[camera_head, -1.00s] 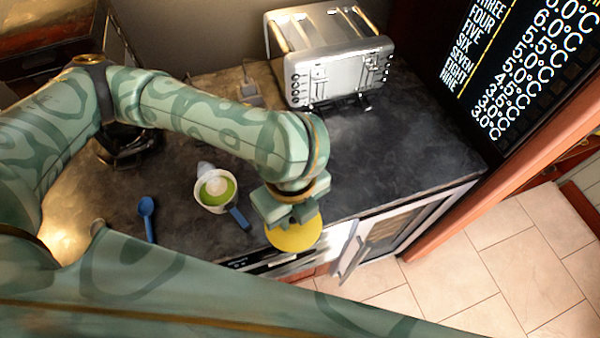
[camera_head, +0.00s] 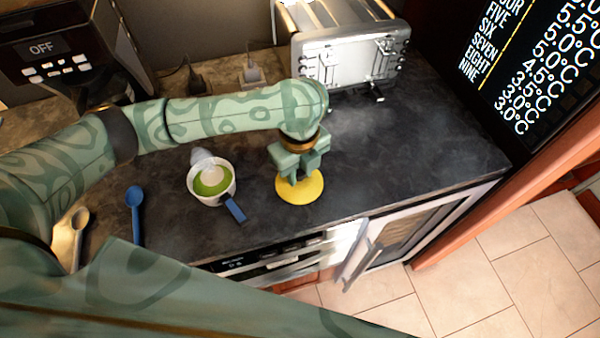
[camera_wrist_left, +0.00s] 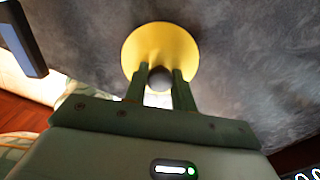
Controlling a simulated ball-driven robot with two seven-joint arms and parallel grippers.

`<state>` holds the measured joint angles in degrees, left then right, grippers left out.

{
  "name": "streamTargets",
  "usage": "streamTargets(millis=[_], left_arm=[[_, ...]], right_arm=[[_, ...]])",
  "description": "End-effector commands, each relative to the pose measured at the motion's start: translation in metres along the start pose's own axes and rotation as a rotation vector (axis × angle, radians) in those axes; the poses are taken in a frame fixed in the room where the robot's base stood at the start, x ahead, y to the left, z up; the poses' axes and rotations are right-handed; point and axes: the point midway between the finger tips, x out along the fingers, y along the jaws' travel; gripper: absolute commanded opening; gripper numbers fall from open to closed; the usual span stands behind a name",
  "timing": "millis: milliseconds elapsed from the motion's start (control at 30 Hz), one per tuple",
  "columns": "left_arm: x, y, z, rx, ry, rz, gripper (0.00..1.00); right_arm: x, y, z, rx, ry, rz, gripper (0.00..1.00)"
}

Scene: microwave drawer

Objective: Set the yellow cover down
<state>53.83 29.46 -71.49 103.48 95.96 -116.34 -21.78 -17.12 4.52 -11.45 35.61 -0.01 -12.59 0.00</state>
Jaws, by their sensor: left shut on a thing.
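The yellow cover (camera_head: 300,191) is a round disc with a knob on top. In the head view it is over the dark countertop (camera_head: 400,160), near the front edge and right of the white pan. My left gripper (camera_head: 298,178) is above it, shut on its knob. In the left wrist view the yellow cover (camera_wrist_left: 160,47) is past the fingertips, and the grey knob sits between the fingers (camera_wrist_left: 160,78). I cannot tell whether the cover touches the counter. My right gripper is not in view.
A white pan (camera_head: 211,184) with green contents and a blue handle stands left of the cover. A blue spoon (camera_head: 135,212) and a beige spoon (camera_head: 70,236) lie farther left. A silver toaster (camera_head: 350,55) is at the back. Below the counter, a door (camera_head: 362,250) stands open.

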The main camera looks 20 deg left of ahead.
Motion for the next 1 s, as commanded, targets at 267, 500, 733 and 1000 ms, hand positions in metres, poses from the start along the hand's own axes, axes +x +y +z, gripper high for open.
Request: streamTargets(millis=[267, 500, 733, 1000], left_arm=[[0.004, 0.0, 0.0, 0.0, -0.002, -0.001, 0.0], [0.006, 0.0, 0.0, -0.001, -0.001, -0.001, 0.48], [0.005, 0.0, 0.0, 0.0, -0.001, -0.002, 0.48], [-0.043, -0.001, 0.001, 0.001, -0.006, -0.006, 0.48]], right_arm=[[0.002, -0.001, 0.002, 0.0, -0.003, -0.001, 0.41], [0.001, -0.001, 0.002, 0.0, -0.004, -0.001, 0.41], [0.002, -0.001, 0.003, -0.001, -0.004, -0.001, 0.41], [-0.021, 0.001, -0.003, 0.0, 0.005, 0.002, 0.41]])
